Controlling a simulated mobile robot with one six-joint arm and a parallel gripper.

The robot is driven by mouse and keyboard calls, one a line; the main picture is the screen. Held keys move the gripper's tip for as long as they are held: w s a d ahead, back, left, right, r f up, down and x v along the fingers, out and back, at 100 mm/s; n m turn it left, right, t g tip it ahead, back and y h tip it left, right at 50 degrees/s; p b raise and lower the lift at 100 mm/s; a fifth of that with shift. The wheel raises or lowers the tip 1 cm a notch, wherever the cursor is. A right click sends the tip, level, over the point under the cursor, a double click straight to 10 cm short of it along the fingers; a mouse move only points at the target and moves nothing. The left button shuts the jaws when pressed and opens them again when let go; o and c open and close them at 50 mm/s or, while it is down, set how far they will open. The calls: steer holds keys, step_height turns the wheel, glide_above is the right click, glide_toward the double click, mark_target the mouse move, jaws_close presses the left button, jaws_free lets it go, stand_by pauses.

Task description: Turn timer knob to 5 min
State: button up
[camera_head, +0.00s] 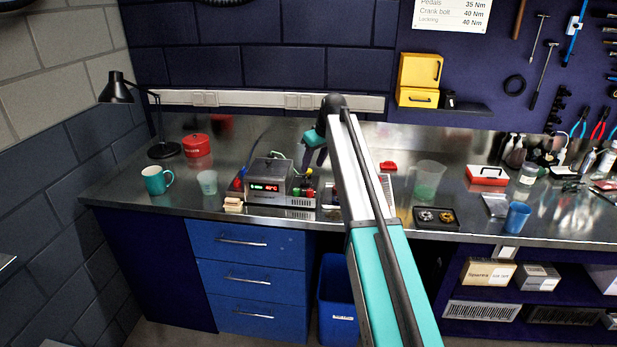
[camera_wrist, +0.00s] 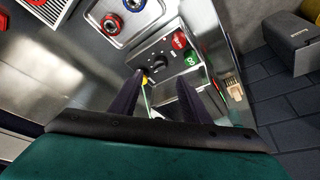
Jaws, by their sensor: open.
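The bench device (camera_head: 268,188) stands left of my arm in the head view, with a green and a red display on its front. The wrist view shows its control panel (camera_wrist: 145,45) with a black knob (camera_wrist: 157,64), a red button (camera_wrist: 179,41) and a green button (camera_wrist: 190,57). I take the black knob to be the timer knob; its setting is too small to read. My gripper (camera_head: 314,158) is open above the right end of the device. In the wrist view its dark fingers (camera_wrist: 158,88) are apart, below the knob in the picture, with nothing seen held.
A teal mug (camera_head: 157,181), a clear cup (camera_head: 207,182) and a red tin (camera_head: 196,145) stand left of the device. A measuring jug (camera_head: 428,178) and a black parts tray (camera_head: 436,218) are right of my arm.

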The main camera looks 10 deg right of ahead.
mark_target(307, 180)
steer(key=shift+p+x, duration=1.15)
steer(key=shift+x, duration=3.25)
steer(key=c, duration=1)
steer(key=shift+c, duration=0.2)
